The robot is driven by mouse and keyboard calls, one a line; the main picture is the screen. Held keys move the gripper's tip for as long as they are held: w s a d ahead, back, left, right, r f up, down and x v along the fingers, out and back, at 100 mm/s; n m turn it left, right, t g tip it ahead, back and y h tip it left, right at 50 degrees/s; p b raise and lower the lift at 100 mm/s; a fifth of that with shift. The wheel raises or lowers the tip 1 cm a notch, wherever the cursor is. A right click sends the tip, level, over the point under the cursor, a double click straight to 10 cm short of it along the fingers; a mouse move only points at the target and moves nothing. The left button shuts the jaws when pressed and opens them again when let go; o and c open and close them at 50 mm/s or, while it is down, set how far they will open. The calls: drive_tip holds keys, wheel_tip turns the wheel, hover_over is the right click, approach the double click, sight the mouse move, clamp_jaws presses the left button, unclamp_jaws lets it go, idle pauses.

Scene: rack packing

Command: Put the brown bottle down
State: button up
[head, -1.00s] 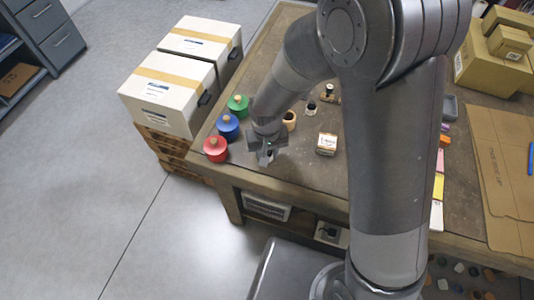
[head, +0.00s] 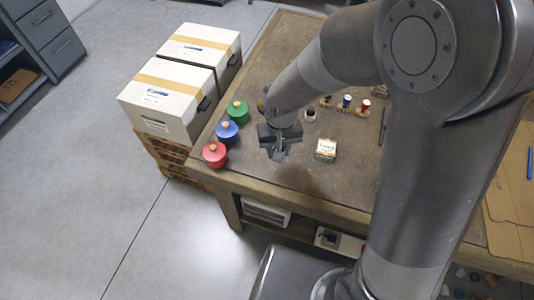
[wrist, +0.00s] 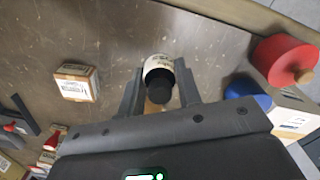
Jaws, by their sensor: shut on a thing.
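My gripper (head: 275,152) is over the table near the coloured jars, pointing down. In the wrist view its two fingers (wrist: 159,92) are shut on the brown bottle (wrist: 158,68), which shows a pale label and a dark round cap. A brownish patch shows just below the cap. In the head view the gripper hides the bottle. I cannot tell whether its base touches the table.
Red (head: 215,154), blue (head: 227,132) and green (head: 237,111) jars stand at the table's left edge. A small labelled box (head: 326,149) is right of my gripper. Small bottles (head: 345,103) stand farther back. Bare tabletop (head: 300,180) lies in front.

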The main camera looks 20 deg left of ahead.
drive_tip(key=w+d+r, duration=0.1)
drive_tip(key=d+r, duration=0.4)
drive_tip(key=d, duration=0.3)
drive_tip(key=shift+w+d, duration=0.15)
drive_tip(key=w+d+r+m, duration=0.2)
drive_tip(key=d+m, duration=0.5)
drive_tip(key=d, duration=1.1)
drive_tip(key=s+d+r+m, duration=0.1)
drive_tip(key=s+d+m, duration=0.3)
drive_tip(key=d, duration=0.4)
drive_tip(key=s+d+r+m, duration=0.1)
drive_tip(key=s+d+m, duration=0.25)
drive_tip(key=d, duration=0.35)
drive_tip(key=w+a+f, duration=0.2)
drive_tip(key=a, duration=0.1)
drive_tip(key=w+a+f, duration=0.2)
drive_tip(key=w, duration=0.1)
drive_tip(key=w+a+f, duration=0.2)
drive_tip(key=a+f, duration=0.1)
drive_tip(key=shift+w+a, duration=0.3)
drive_tip(key=shift+a, duration=0.05)
drive_tip(key=shift+f, duration=1.9)
drive_tip(key=shift+f, duration=0.15)
drive_tip(key=o, duration=1)
